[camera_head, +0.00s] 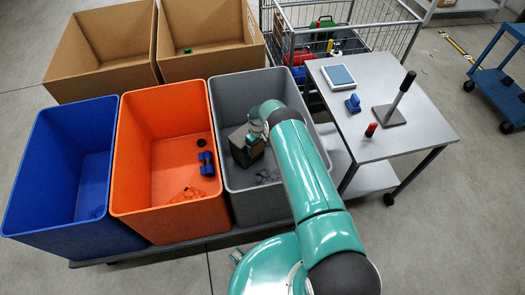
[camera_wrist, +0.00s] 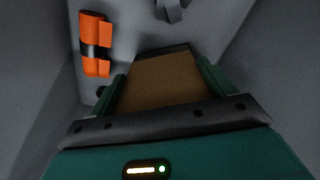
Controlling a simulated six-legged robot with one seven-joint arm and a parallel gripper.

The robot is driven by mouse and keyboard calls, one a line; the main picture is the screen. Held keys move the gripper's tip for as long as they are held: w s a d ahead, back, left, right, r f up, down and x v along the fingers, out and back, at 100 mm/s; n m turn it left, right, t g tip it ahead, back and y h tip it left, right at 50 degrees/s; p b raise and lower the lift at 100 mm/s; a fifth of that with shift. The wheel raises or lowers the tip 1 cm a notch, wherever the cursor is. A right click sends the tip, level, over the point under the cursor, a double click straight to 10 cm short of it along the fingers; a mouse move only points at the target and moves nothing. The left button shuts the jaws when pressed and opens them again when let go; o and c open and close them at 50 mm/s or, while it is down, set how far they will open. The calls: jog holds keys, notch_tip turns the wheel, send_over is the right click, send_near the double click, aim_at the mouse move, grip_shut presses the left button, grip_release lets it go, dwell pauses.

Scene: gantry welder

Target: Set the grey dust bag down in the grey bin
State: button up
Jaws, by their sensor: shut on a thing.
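The grey dust bag (camera_head: 239,147) is in my gripper (camera_head: 255,143), inside the grey bin (camera_head: 230,90). In the wrist view, my gripper (camera_wrist: 162,78) has its green fingers on both sides of a brown panel (camera_wrist: 158,84) with a dark far edge, which appears to be a face of the bag. The bag looks tilted in the head view. My arm hides part of the bin's right side. I cannot tell whether the bag touches the bin floor.
Grey scraps (camera_head: 268,176) lie in the grey bin; an orange piece with a dark band (camera_wrist: 95,45) shows in the wrist view. An orange bin (camera_head: 130,150) and a blue bin (camera_head: 50,150) stand left. A metal table (camera_head: 425,130) with tools stands right, and cardboard boxes (camera_head: 110,50) stand behind.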

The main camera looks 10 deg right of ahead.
jog(key=o, duration=1.3)
notch_tip(320, 180, up, 14)
